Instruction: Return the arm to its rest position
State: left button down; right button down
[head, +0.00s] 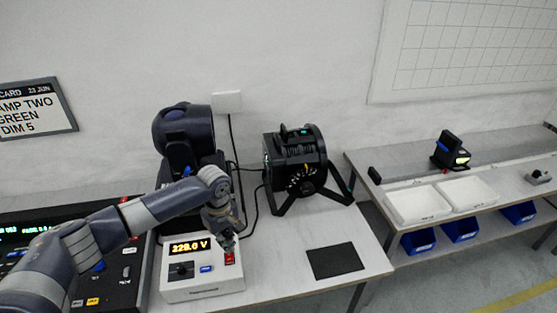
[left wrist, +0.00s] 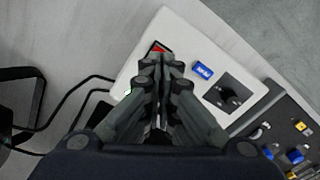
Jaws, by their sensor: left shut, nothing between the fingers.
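My left arm comes in from the left in the head view, and its gripper (head: 228,241) is over the right part of a white power box (head: 205,287). The box has an amber display reading about 229.0 V, a black knob, a blue button and a red switch (head: 230,258). In the left wrist view the gripper's fingers (left wrist: 163,62) are together with nothing between them, close by the red switch (left wrist: 158,48). I cannot tell whether the fingertips touch it. The blue button (left wrist: 203,69) and black knob (left wrist: 230,95) are to the right there. My right gripper is not in view.
Behind the box stand a dark moving-head lamp (head: 183,130) and a black par can (head: 296,162). A lighting console (head: 125,275) is at left. A black mat (head: 335,261) lies on clear table at right. A side bench holds white trays (head: 418,204). A card (head: 38,108) hangs on the wall.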

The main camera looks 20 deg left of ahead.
pick_arm(q)
jog(key=s+d+f+m+t+h, duration=0.1)
jog(key=s+d+f+m, duration=0.1)
jog(key=s+d+m, duration=0.6)
jog(key=s+d+f+m+h, duration=0.1)
jog(key=s+d+f+m, duration=0.3)
jog(key=d, duration=0.7)
jog(key=s+a+r+m+t+y, duration=0.1)
jog(key=s+a+r, duration=0.2)
jog(key=s, duration=0.4)
jog(key=s+a+r+m+t+y, duration=0.1)
jog(key=s+a+r+t, duration=0.1)
jog(key=s+a+r, duration=0.3)
jog(key=s+f+g+b, duration=0.1)
jog(key=s+f+b, duration=0.15)
jog(key=f, duration=1.55)
jog(key=s+f+g+b, duration=0.1)
jog(key=f+b, duration=0.3)
jog(key=f, duration=1.4)
jog(key=s+a+f+g+b, duration=0.1)
jog(key=s+f+b, duration=0.4)
jog(key=s+f, duration=1.1)
notch_tip(320, 180, down, 3)
jog(key=shift+s+a+f+m, duration=0.1)
jog(key=shift+s+a+m, duration=0.15)
jog(key=shift+a+m, duration=0.25)
